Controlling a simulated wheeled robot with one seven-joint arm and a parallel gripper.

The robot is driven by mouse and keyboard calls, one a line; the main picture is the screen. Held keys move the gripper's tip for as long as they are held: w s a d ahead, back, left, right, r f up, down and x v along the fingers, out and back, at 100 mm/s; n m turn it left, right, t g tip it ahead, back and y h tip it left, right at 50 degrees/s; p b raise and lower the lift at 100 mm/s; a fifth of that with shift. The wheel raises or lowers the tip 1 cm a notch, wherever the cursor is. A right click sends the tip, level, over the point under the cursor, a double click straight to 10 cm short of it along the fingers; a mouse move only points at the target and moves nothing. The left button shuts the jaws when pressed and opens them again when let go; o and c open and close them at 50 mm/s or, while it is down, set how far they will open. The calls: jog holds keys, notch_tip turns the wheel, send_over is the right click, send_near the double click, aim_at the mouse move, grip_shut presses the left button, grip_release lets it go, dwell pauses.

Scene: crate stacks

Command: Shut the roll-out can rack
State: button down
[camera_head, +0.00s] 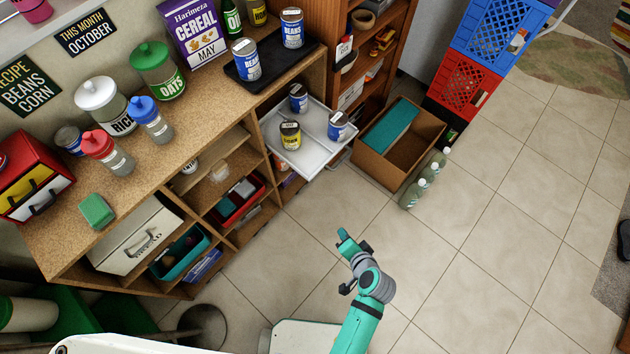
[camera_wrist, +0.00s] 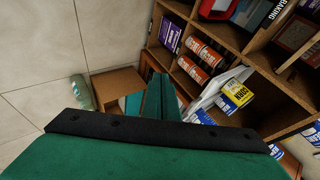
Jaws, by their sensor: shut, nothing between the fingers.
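The roll-out can rack (camera_head: 312,150) is a white tray pulled out from the wooden shelf unit, sticking out over the floor. It carries a yellow can (camera_head: 290,136) and blue cans at the back (camera_head: 298,98) and right (camera_head: 338,126). My gripper (camera_head: 345,238) is shut and empty, in the open in front of the rack and apart from it. In the wrist view the teal fingers (camera_wrist: 160,98) are together. The white rack (camera_wrist: 213,88) shows just right of them there, with a yellow can (camera_wrist: 235,95) on it; part of it is hidden.
A cardboard box (camera_head: 385,170) with a teal panel stands on the floor right of the rack, with several green bottles (camera_head: 425,180) beside it. Red and blue crates (camera_head: 465,82) are stacked behind. A dark tray (camera_head: 270,62) with cans sits on the countertop. The tiled floor around my gripper is clear.

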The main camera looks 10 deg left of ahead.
jog(key=w+r+y, duration=0.2)
jog(key=w+y, duration=0.1)
jog(key=w, duration=0.2)
jog(key=g+y, duration=0.1)
jog(key=y, duration=0.2)
send_near(308, 178)
jog(key=x, duration=0.4)
jog(key=shift+a+f, duration=0.25)
jog(key=shift+f, duration=0.15)
jog(key=shift+w+a, duration=0.45)
jog(key=shift+a, duration=0.05)
jog(key=shift+w, duration=0.1)
